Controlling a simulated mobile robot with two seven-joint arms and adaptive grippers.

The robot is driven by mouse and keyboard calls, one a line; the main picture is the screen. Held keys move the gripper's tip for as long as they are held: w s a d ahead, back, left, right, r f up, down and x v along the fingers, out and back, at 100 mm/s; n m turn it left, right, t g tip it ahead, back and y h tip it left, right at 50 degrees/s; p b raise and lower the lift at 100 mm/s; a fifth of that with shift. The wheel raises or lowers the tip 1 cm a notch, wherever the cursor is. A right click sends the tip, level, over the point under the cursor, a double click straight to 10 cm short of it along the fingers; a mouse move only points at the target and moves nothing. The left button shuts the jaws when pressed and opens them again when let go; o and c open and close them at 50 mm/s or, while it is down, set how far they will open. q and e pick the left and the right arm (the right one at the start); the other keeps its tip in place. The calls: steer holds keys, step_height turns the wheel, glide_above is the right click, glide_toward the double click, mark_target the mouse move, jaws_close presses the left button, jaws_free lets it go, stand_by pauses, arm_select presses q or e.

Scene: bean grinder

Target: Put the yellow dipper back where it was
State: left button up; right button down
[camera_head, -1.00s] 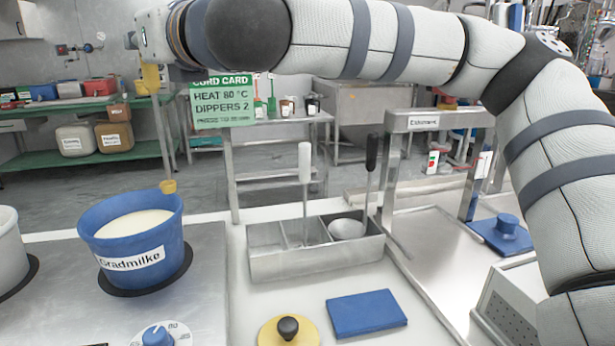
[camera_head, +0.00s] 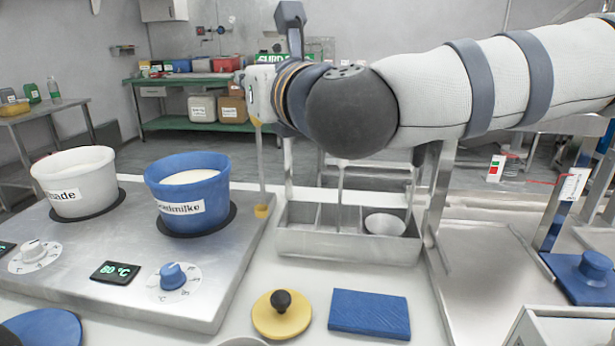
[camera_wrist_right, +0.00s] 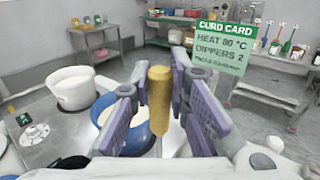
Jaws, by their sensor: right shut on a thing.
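The yellow dipper (camera_head: 262,211) hangs upright between the blue pot (camera_head: 165,213) and the steel rack (camera_head: 350,246), left of the rack. My right gripper (camera_wrist_right: 160,95) is shut on its yellow handle (camera_wrist_right: 159,108). In the head view my right wrist mostly hides the gripper; the dipper's shaft (camera_head: 261,165) and cup show below. The rack's left compartment (camera_head: 298,216) looks empty. A pale shaft (camera_head: 340,185) stands in its middle compartment and a steel ladle (camera_head: 384,224) lies in the right one. My left gripper is not in view.
A white pot (camera_head: 75,190) stands left of the blue pot on the hotplate (camera_head: 120,240). A yellow lid (camera_head: 282,318) and a blue cloth-like slab (camera_head: 369,314) lie in front of the rack. A steel frame (camera_head: 436,200) stands right of it.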

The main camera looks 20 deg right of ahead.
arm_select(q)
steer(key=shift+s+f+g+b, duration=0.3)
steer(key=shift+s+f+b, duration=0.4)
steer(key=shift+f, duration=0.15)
arm_select(e)
steer(key=w+d+f, duration=0.7)
steer(key=f, duration=0.4)
steer(key=shift+w+d+f, duration=0.15)
steer(key=shift+w+f, duration=0.15)
steer(key=shift+w, duration=0.05)
steer(key=shift+f, duration=0.25)
steer(key=c, duration=1.5)
jaws_free()
steer(key=shift+r, duration=0.1)
steer(key=shift+c, duration=0.2)
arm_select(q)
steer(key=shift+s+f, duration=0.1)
